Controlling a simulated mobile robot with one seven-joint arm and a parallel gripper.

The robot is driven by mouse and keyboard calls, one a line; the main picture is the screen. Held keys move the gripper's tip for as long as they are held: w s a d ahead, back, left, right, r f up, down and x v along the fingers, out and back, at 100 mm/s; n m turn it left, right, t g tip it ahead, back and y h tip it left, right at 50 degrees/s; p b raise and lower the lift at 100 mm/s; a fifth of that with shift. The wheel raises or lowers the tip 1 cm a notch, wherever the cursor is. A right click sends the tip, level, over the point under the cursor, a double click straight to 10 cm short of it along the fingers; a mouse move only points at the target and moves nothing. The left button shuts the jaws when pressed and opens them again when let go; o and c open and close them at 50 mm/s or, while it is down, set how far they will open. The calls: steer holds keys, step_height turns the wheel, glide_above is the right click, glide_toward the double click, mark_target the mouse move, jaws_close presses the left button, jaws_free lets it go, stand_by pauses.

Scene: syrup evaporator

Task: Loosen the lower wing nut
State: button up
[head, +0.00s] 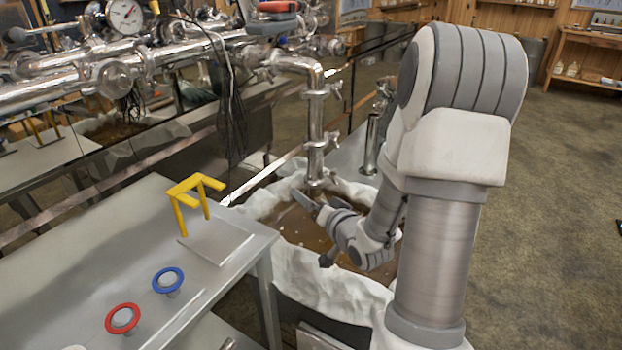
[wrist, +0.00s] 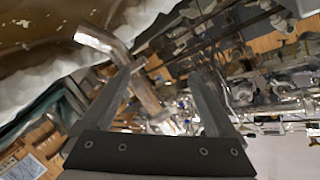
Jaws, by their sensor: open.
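A steel pipe (head: 315,115) drops vertically into the pan at the centre of the head view. Two clamps with small wing nuts stick out on its right side: an upper wing nut (head: 337,91) and a lower wing nut (head: 333,138). My gripper (head: 312,226) is below the lower wing nut, low over the pan and close to the pipe's bottom end, apart from both nuts. In the wrist view my gripper (wrist: 165,78) is open, with nothing gripped. I cannot make out a wing nut clearly in the wrist view.
The pan holds brown liquid (head: 285,222) inside a white crinkled lining (head: 300,275). A steel table (head: 80,260) with a yellow bracket (head: 190,190), a blue ring (head: 168,280) and a red ring (head: 122,318) stands left. Piping and a gauge (head: 123,16) fill the upper left. Floor at right is clear.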

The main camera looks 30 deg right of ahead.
steer(key=s+d+f+m+t+h+b, duration=0.1)
steer(key=s+d+f+m+t+b, duration=0.15)
steer(key=d+f+m, duration=0.2)
steer(key=m+t+h+b, duration=0.1)
steer(key=m+h, duration=0.3)
steer(key=m, duration=0.2)
glide_toward(335, 179)
steer(key=b+x, duration=0.2)
steer(key=x, duration=0.7)
